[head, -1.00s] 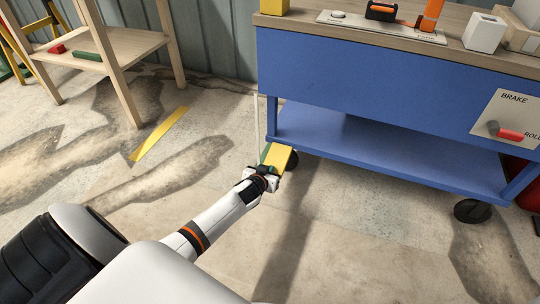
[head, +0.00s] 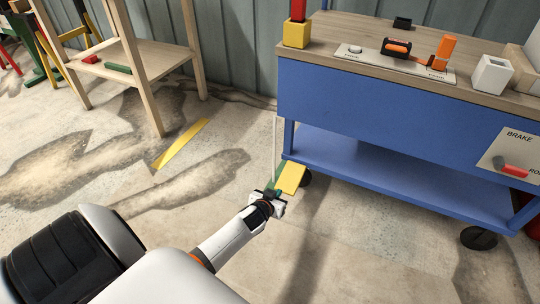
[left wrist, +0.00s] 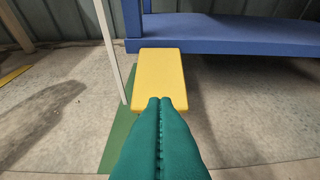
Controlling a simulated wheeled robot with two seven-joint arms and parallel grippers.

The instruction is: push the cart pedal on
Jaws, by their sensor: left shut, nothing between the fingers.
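The yellow cart pedal (head: 291,178) sticks out low at the near left corner of the blue cart (head: 385,120), beside a caster. In the left wrist view the pedal (left wrist: 160,68) is a flat yellow block below the blue shelf edge. My left gripper (head: 276,189) is at the pedal's near end. In the left wrist view its green fingers (left wrist: 160,101) are shut together and empty, and their tips overlap the pedal's near edge. I cannot tell whether they touch it. My right gripper is not in view.
A panel marked BRAKE (head: 508,157) with a red handle (head: 514,171) is on the cart's right side. A thin white post (left wrist: 106,48) stands just left of the pedal. A wooden stand (head: 135,62) is at the back left. The floor between is clear, with a yellow strip (head: 181,143).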

